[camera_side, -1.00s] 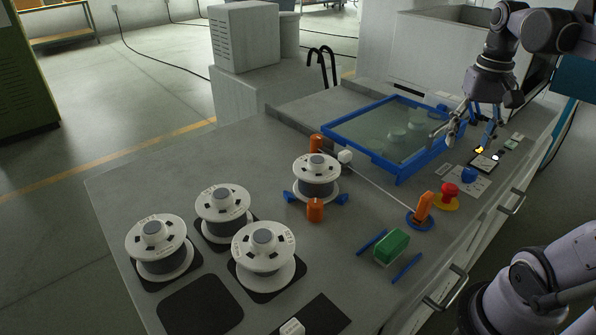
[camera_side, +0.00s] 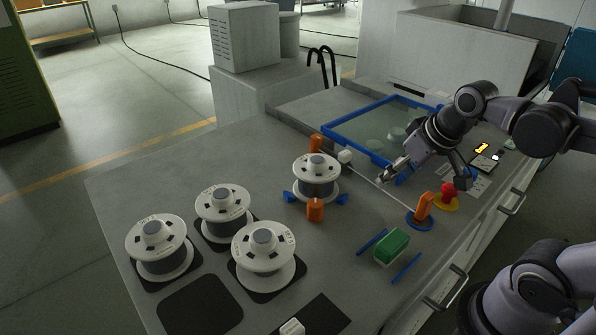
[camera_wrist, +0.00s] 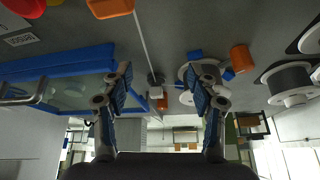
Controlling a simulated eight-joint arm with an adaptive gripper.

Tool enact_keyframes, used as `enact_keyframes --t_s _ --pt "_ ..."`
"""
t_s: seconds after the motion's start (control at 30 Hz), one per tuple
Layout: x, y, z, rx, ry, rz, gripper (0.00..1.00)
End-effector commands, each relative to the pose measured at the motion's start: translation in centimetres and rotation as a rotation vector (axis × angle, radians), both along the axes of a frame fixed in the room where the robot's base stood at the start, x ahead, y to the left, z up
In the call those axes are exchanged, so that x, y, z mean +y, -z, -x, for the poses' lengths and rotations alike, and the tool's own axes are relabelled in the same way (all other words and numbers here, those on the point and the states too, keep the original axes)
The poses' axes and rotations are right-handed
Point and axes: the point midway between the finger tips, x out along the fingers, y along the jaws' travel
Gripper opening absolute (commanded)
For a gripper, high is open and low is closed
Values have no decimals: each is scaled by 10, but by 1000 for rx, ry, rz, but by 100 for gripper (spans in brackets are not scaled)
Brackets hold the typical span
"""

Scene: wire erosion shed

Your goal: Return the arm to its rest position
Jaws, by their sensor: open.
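My gripper (camera_side: 427,180) is open and empty in the side view. It hangs above the bench between the blue-framed tank (camera_side: 400,180) and the red button (camera_side: 448,190), tilted, with its fingers spread. In the wrist view the two fingers of my gripper (camera_wrist: 159,78) stand apart with nothing between them. The mounted spool (camera_side: 316,172) sits on its blue stand, left of the gripper and clear of it. It also shows in the wrist view (camera_wrist: 188,98), partly behind a finger.
A thin wire runs from the spool to an orange post (camera_side: 424,206) below the gripper. A green block (camera_side: 391,247) lies between blue rails. Several white spools (camera_side: 263,250) stand front left. The air above the bench's left half is clear.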

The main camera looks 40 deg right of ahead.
Motion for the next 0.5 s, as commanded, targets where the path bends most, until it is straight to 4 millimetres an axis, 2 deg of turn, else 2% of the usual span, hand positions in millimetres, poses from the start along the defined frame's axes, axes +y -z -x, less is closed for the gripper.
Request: enact_keyframes --t_s 0.03,0.1,0.2,0.5 --pt "15 7 -1 -40 -59 10 59" --pt "30 12 -4 -86 -115 18 59" --pt "42 17 -5 -129 -164 25 59" --pt "47 19 -6 -146 -183 27 59"
